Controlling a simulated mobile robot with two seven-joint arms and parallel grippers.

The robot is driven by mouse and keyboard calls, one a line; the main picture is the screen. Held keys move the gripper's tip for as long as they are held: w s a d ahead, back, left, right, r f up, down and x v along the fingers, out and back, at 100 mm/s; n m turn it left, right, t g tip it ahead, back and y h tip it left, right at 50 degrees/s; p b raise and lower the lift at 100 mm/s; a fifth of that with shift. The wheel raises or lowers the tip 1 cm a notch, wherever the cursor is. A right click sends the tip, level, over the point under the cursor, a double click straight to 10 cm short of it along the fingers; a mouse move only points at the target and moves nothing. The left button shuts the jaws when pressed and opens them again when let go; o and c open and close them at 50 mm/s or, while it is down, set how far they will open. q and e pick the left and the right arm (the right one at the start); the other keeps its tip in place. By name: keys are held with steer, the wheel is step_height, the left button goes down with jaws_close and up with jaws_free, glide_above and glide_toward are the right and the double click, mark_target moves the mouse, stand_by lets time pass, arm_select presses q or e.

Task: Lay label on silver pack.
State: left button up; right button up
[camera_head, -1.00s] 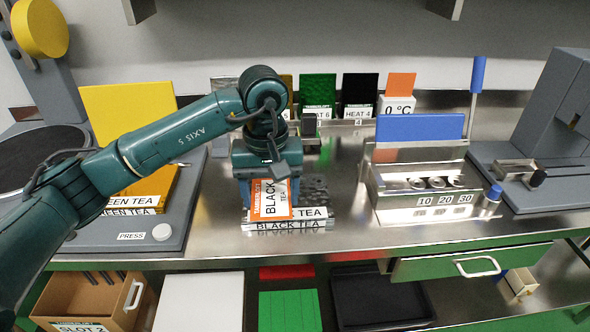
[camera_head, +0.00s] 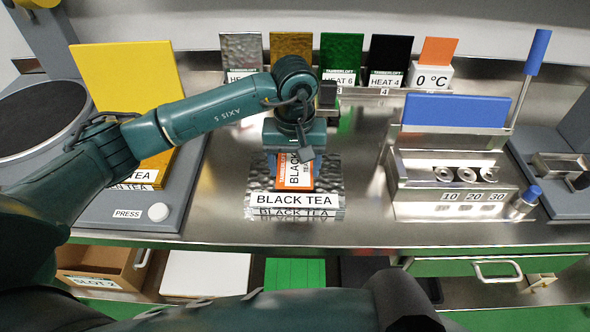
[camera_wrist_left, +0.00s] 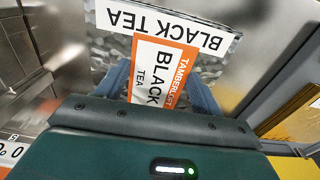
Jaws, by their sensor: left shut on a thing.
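The silver pack (camera_head: 326,182) lies flat on the steel bench, with an embossed top and a BLACK TEA strip along its front edge. It also shows in the left wrist view (camera_wrist_left: 106,46). My left gripper (camera_head: 291,152) is over the pack, pointing down, shut on the orange-bordered label (camera_head: 298,172) marked BLACK TEA. In the left wrist view the label (camera_wrist_left: 160,72) sits between the blue fingers, over the pack's embossed face. I cannot tell whether the label touches the pack. My right gripper is not in view.
A rack of upright coloured plates (camera_head: 341,54) stands at the back. A steel fixture with a blue panel (camera_head: 456,109) is to the right. A press with a yellow panel (camera_head: 128,80) is to the left. Bare bench lies on both sides of the pack.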

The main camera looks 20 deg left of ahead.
mark_target(295, 173)
arm_select(q)
step_height(295, 173, down, 2)
steer(key=shift+f, duration=0.45)
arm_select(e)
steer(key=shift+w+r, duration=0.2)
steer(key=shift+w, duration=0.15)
arm_select(q)
steer(key=shift+f, duration=0.15)
steer(key=o, duration=0.9)
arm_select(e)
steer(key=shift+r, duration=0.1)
